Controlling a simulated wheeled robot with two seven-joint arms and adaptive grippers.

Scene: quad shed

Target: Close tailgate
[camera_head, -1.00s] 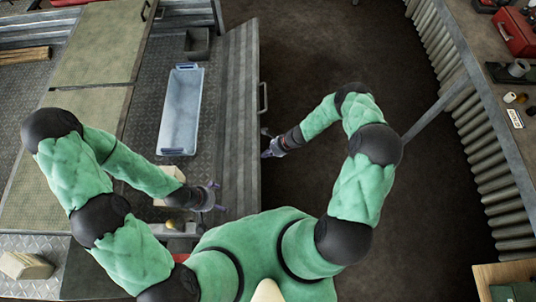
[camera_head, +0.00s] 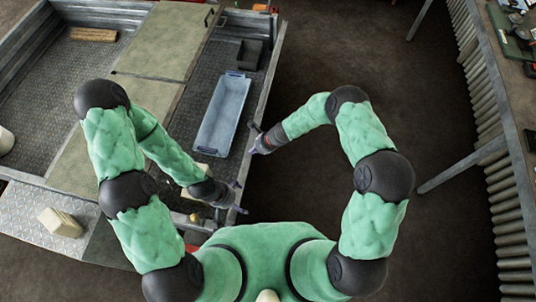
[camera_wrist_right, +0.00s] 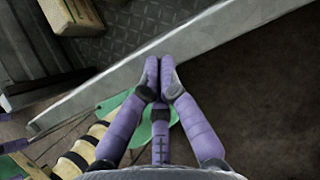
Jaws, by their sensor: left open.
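The tailgate (camera_head: 262,110) is a grey metal panel along the right side of the cargo bed. It stands about upright and shows nearly edge-on; in the right wrist view its top edge (camera_wrist_right: 210,38) runs diagonally. My right gripper (camera_head: 256,147) is at the tailgate's outer side, around mid-length. In the right wrist view its purple fingers (camera_wrist_right: 160,65) are together with nothing between them, their tips at or near the panel; contact is unclear. My left gripper (camera_head: 238,196) is open and empty near the tailgate's near end. I cannot tell if it touches. The latches are not clear.
A blue-grey tray (camera_head: 222,115) and a dark bin (camera_head: 249,53) lie in the bed by the tailgate. A light box (camera_head: 60,222) sits at lower left. A workbench (camera_head: 508,120) and corrugated wall stand at right. Dark floor between is clear.

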